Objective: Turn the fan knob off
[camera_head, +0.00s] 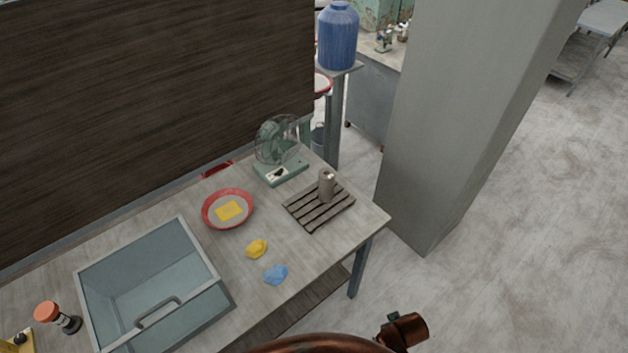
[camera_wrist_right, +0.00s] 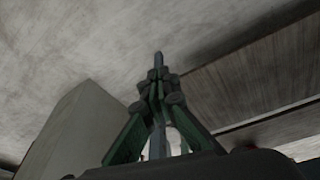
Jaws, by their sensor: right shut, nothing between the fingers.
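The green desk fan (camera_head: 278,150) stands at the back right of the wooden table, its round cage above a flat base (camera_head: 282,172). The base has a pale panel with a small dark mark; the knob's setting is too small to tell. My right gripper (camera_wrist_right: 158,70) shows in the right wrist view with its green and grey fingers shut and empty. The fan cannot be made out in that view. In the head view, copper-coloured parts of my arm show at the bottom edge, well apart from the fan. My left gripper is not in view.
On the table are a slatted rack (camera_head: 310,214) with a grey cylinder (camera_head: 326,186), a red-rimmed plate (camera_head: 207,222), yellow (camera_head: 256,249) and blue (camera_head: 275,275) lumps, and a grey bin (camera_head: 208,252). A dark panel (camera_head: 150,100) stands behind; a pillar (camera_head: 450,120) stands right.

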